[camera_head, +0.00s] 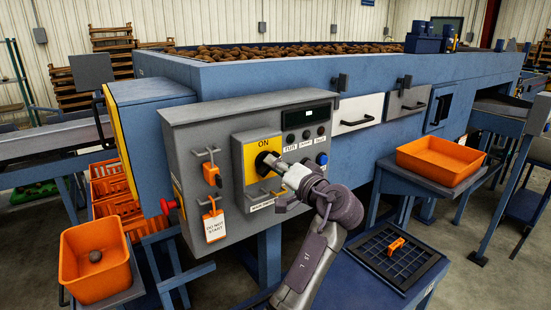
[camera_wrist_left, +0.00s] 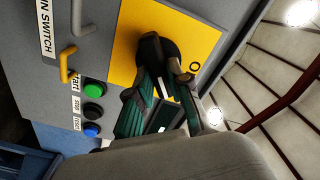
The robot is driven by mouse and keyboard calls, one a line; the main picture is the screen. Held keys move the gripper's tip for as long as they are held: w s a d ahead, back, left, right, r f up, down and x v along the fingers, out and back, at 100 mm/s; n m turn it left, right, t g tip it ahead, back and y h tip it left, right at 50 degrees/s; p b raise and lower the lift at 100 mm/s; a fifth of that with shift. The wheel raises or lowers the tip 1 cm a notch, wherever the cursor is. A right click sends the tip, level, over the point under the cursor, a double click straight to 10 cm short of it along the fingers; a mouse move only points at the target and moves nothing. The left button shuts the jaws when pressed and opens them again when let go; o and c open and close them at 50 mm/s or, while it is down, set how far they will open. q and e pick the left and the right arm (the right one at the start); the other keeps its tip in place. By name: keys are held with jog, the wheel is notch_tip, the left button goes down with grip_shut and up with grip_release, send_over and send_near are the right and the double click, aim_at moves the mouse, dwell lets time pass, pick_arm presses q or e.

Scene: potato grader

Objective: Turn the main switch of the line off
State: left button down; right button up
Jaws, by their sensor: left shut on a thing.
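The main switch is a black rotary knob (camera_head: 266,161) on a yellow plate (camera_head: 250,158) marked ON at the top, on the front of the grey control box (camera_head: 190,150). In the left wrist view the black knob (camera_wrist_left: 152,48) sits on the yellow plate (camera_wrist_left: 190,35), with an O mark near the plate's corner. My left gripper (camera_head: 279,168) is at the knob, shut on it; the fingers (camera_wrist_left: 163,82) also show in the left wrist view. They partly cover the knob, so its exact angle is hard to tell. My right gripper is not in view.
Push buttons (camera_head: 322,159) sit right of the switch. A lock (camera_head: 212,174), a DO NOT START tag (camera_head: 214,225) and a red knob (camera_head: 168,206) are to its left. Orange trays stand left (camera_head: 72,262) and right (camera_head: 440,163). A dark grid tray (camera_head: 375,262) lies below right.

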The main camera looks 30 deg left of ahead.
pick_arm(q)
jog(key=m+p, duration=0.6)
jog(key=m, duration=0.1)
jog(key=shift+w+f+m, duration=0.1)
jog(key=shift+f+m, duration=0.05)
jog(key=shift+m, duration=0.15)
dwell(0.4)
jog(key=c, duration=1.1)
grip_release()
jog(key=shift+f, duration=0.1)
jog(key=v, duration=0.7)
jog(key=shift+d, duration=0.3)
